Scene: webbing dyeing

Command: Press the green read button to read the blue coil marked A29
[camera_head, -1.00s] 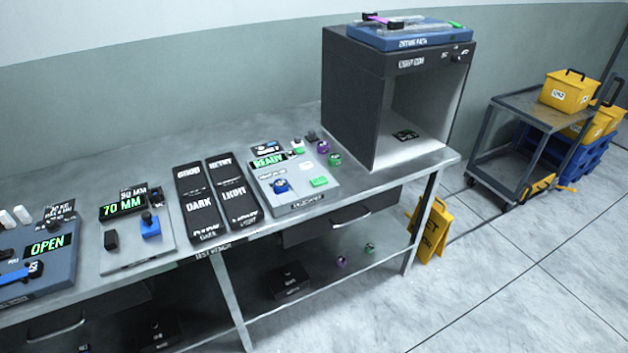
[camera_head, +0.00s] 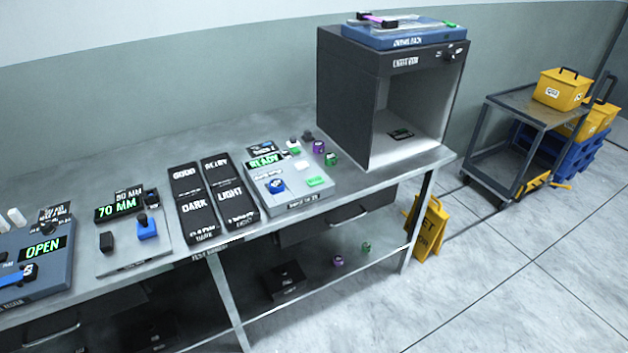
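A grey reader device (camera_head: 287,204) stands on the bench, with a display (camera_head: 264,161) that reads READY in green. A bright green button (camera_head: 316,181) is on its front right top. A blue coil (camera_head: 276,186) with a pale label sits on the device, left of the green button. Its marking is too small to read. Purple (camera_head: 318,147) and green (camera_head: 331,159) coils stand just right of the device. Neither of my grippers is in view.
Left of the reader are black label trays (camera_head: 200,212), a gauge reading 70 MM (camera_head: 130,250) and a device reading OPEN (camera_head: 45,248). A dark open-front cabinet (camera_head: 345,105) stands right. A yellow floor sign (camera_head: 431,230) is beside the bench.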

